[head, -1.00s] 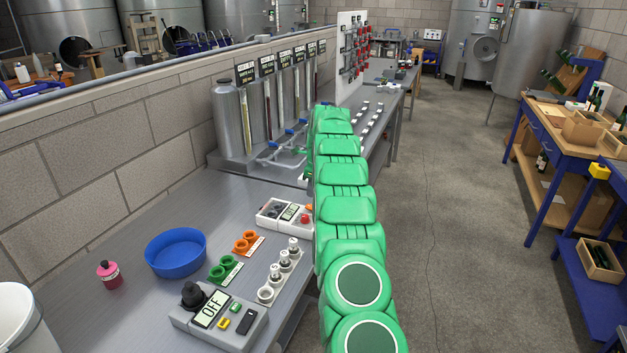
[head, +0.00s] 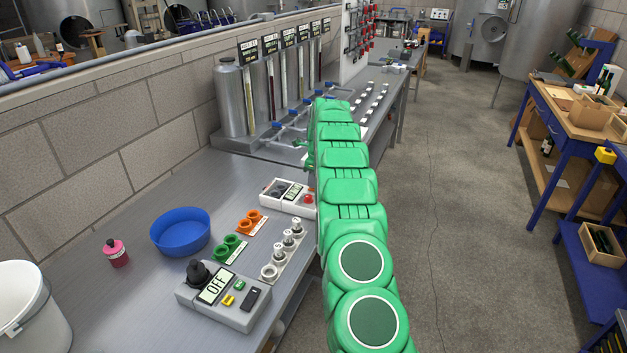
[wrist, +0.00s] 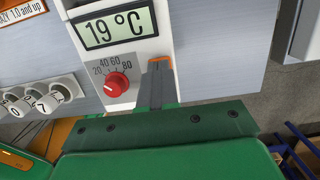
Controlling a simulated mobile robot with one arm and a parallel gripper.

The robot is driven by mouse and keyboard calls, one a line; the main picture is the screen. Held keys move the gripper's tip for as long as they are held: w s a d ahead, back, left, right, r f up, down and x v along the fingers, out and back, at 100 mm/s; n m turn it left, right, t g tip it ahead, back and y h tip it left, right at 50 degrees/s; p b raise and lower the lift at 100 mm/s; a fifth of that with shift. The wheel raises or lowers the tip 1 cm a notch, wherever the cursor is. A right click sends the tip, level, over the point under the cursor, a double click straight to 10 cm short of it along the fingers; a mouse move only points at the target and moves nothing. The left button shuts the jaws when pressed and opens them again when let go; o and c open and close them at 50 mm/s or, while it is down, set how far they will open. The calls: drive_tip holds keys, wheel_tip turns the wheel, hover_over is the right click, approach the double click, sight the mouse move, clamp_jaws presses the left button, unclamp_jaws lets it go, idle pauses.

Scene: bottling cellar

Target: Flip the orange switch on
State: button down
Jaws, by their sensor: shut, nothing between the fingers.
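In the wrist view a white control box (wrist: 125,75) carries a display reading 19 °C and a red knob (wrist: 117,84) with a 20 to 80 scale. A small strip of orange (wrist: 161,58), apparently the orange switch, shows at the tips of my gripper (wrist: 160,68). The fingers are shut with nothing between them and cover most of that spot; I cannot tell whether they touch it or how the switch is set. In the head view the white box (head: 279,197) is on the bench beside my green arm, which hides the gripper and switch.
A row of white numbered dials (wrist: 40,100) lies left of the box in the wrist view. Open floor (head: 450,220) lies right.

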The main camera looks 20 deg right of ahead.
drive_tip(key=shift+s+d, duration=0.15)
drive_tip(key=shift+s, duration=0.05)
drive_tip(key=shift+s+d+r, duration=0.2)
drive_tip(key=shift+s+d, duration=0.15)
drive_tip(key=shift+d, duration=0.1)
idle(0.4)
wheel_tip(320, 180, up, 14)
drive_tip(key=s+d, duration=0.1)
drive_tip(key=shift+s+d, duration=0.2)
drive_tip(key=shift+s, duration=0.05)
idle(0.4)
drive_tip(key=shift+f, duration=0.1)
idle(0.3)
drive_tip(key=shift+w+a, duration=0.35)
drive_tip(key=shift+a, duration=0.2)
drive_tip(key=shift+f, duration=0.15)
